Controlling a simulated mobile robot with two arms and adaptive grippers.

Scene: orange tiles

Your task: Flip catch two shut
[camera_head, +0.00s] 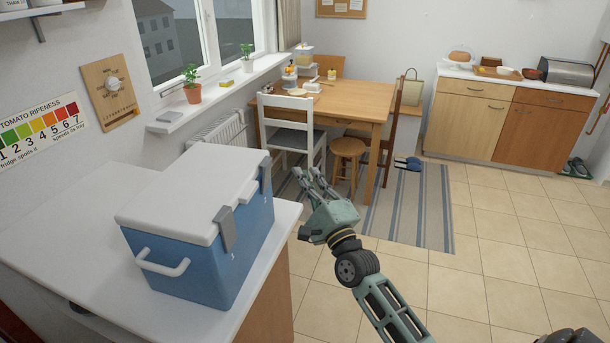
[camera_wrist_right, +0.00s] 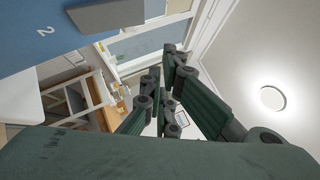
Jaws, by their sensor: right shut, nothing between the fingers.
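A cooler box with a blue body (camera_head: 190,268) and a white lid (camera_head: 180,185) stands on a white counter. Two grey catches are on its right-hand long side: a nearer catch (camera_head: 226,228) and a farther catch (camera_head: 265,173). In the right wrist view, the blue wall (camera_wrist_right: 30,45) bears a "2", with a grey catch (camera_wrist_right: 105,15) beside it. I cannot tell surely whether that catch is flat against the wall. My right gripper (camera_head: 308,177) is shut and empty, in the air right of the cooler, apart from it; its fingers also show in the wrist view (camera_wrist_right: 166,72). My left gripper is out of view.
The white counter (camera_head: 70,215) has bare room left of the cooler. A white chair (camera_head: 290,125), a stool (camera_head: 347,147) and a wooden table (camera_head: 345,97) stand beyond my gripper. A windowsill with potted plants runs along the left wall. The tiled floor at right is open.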

